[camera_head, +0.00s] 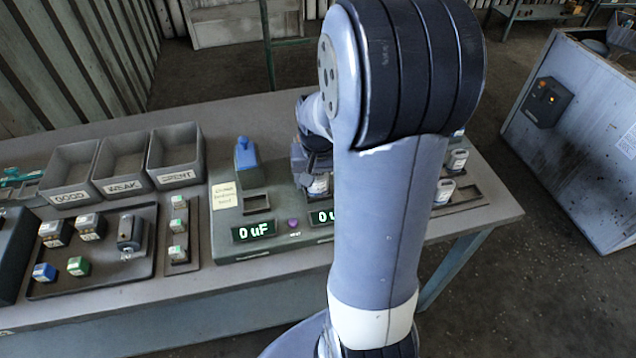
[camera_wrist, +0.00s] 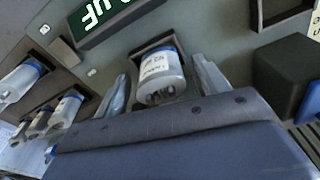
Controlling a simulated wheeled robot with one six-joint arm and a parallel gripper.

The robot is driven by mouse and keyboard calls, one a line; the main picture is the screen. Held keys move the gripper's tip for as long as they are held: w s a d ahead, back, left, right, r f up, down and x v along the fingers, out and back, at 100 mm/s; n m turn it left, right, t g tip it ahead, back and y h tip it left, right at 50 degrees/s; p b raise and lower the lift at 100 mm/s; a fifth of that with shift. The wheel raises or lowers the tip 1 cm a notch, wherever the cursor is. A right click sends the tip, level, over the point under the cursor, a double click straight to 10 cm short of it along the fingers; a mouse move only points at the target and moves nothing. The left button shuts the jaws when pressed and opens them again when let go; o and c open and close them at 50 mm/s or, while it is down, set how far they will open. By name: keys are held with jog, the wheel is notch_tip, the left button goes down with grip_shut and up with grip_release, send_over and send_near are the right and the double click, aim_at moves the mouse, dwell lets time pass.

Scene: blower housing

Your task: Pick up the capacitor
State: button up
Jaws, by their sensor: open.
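A white cylindrical capacitor (camera_wrist: 161,75) with a blue band and metal terminals sits between the two fingers of my open gripper (camera_wrist: 160,88) in the wrist view. The fingers stand on either side of it, with a visible gap on each side. In the head view, a white capacitor (camera_head: 318,186) shows just below my wrist, at a slot of the grey-green tester. My arm hides much of the tester there, and the fingertips are hard to make out.
Several more capacitors (camera_head: 445,190) stand in a rack at the right of the bench. The tester has displays (camera_head: 254,231) and a blue-handled clamp (camera_head: 245,153). Three labelled bins (camera_head: 175,155) and a tray (camera_head: 142,266) of small parts lie at left.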

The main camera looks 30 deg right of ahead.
jog(key=shift+c, duration=0.5)
jog(key=shift+r, duration=0.1)
jog(key=c, duration=0.9)
